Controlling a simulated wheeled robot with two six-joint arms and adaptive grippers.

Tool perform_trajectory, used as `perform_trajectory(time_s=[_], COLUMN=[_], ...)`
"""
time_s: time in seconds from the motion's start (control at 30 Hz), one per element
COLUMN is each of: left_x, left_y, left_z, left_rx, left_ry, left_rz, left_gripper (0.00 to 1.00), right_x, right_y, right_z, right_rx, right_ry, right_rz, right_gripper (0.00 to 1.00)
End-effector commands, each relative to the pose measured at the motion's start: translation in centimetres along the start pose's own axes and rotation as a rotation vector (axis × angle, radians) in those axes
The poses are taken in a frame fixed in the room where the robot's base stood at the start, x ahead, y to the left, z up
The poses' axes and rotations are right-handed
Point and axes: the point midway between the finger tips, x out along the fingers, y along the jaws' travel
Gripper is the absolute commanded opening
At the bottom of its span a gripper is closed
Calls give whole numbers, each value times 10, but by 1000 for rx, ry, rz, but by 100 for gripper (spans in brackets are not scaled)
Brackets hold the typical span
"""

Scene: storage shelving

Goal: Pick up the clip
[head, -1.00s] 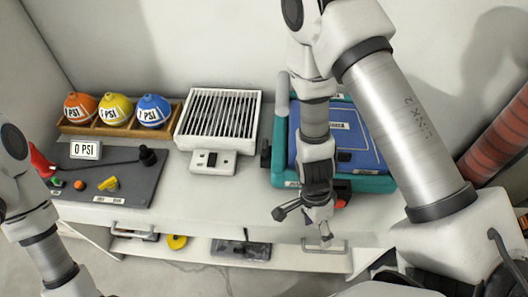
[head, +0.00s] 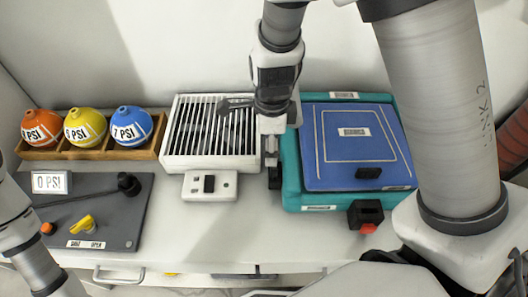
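No part is marked as the clip. One candidate is a black block with a red end (head: 366,216) at the front right of the teal case (head: 292,165). Another is a dark piece (head: 274,178) at the case's left side, partly hidden by my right gripper. My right gripper (head: 248,132) is above the gap between the white grille box and the case, with its fingers spread and nothing visible between them. One finger points left over the grille, the other points down. Of my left arm only links show at the left edge; its gripper is out of view.
A white grille box (head: 210,165) with a small switch panel stands left of the case. A dark control panel (head: 120,220) with a yellow knob and a wooden rack (head: 150,153) of orange, yellow and blue balls are further left. The front strip of the white counter (head: 230,235) is clear.

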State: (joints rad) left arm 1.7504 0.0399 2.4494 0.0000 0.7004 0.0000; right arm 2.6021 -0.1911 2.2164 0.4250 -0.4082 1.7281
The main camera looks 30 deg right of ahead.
Motion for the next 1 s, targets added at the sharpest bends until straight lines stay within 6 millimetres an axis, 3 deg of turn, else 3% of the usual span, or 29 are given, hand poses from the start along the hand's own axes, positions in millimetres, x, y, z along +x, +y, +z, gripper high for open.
perform_trajectory(time_s=[0.4,0.67,0.7,0.87,1.0], left_x=[21,21,21,21,21], left_y=[0,0,0,0,0], left_z=[1,1,1,1,0], left_rx=[0,0,0,0,0], left_ry=[-2,-2,-2,-2,-1], left_rz=[0,0,0,0,0], left_gripper=[40,40,40,40,40], right_x=[69,75,75,75,75], right_y=[2,1,1,1,1], right_z=[-1,-1,-1,-1,-1], right_rx=[0,-1,-1,-1,-1], right_ry=[3,2,2,2,2], right_rz=[4,1,1,1,1], right_gripper=[75,75,71,15,13])
